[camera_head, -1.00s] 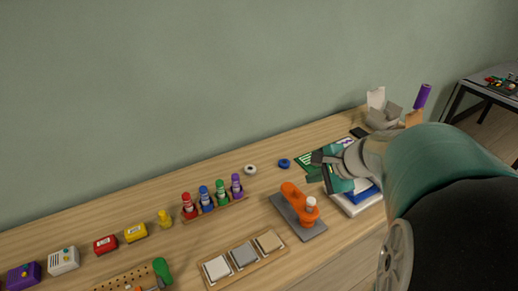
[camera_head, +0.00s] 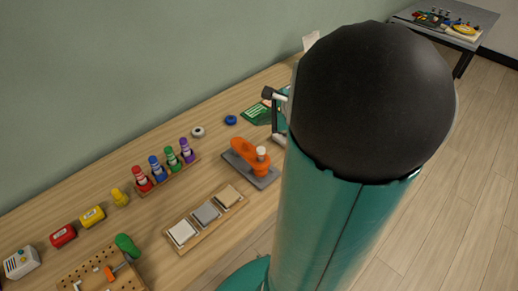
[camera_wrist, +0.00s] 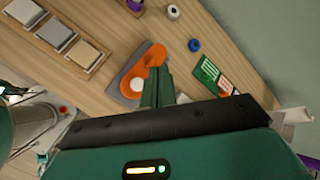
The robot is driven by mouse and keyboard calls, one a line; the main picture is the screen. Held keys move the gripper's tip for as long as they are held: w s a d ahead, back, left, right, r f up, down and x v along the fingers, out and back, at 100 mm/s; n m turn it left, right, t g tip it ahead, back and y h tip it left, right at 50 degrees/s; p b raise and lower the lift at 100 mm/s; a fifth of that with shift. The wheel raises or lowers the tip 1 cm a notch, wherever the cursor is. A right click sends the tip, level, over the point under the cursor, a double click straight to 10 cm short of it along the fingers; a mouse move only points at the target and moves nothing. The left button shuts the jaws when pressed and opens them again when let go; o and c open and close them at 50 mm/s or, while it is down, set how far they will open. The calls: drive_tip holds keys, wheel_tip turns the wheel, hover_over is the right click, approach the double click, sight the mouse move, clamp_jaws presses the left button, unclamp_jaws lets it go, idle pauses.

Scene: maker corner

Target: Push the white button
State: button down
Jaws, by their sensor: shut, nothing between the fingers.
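An orange device (camera_head: 243,156) stands on a dark grey plate (camera_head: 270,180) on the wooden worktop, with a round white cap (camera_head: 261,153) on top. In the wrist view the orange device (camera_wrist: 150,58) and white cap (camera_wrist: 138,85) lie just left of my gripper (camera_wrist: 157,72), whose teal fingers are shut and empty. They overlap the device in the picture; I cannot tell contact. A tray (camera_head: 177,248) holds a white (camera_head: 182,232), a grey (camera_head: 206,213) and a beige square pad (camera_head: 229,196). In the head view my arm hides the fingertips.
A rack of coloured bottles (camera_head: 161,165) stands left of the device. A white ring (camera_head: 198,132), a blue ring (camera_head: 230,119) and a green board (camera_head: 256,114) lie behind. A pegboard (camera_head: 100,275) and a white box with small buttons (camera_head: 21,262) are at lower left.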

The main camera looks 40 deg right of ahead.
sight(264, 151)
drive_tip(key=shift+f, duration=4.4)
drive_tip(key=shift+f, duration=0.45)
drive_tip(key=shift+f, duration=0.55)
drive_tip(key=shift+r, duration=1)
drive_tip(key=shift+r, duration=2.5)
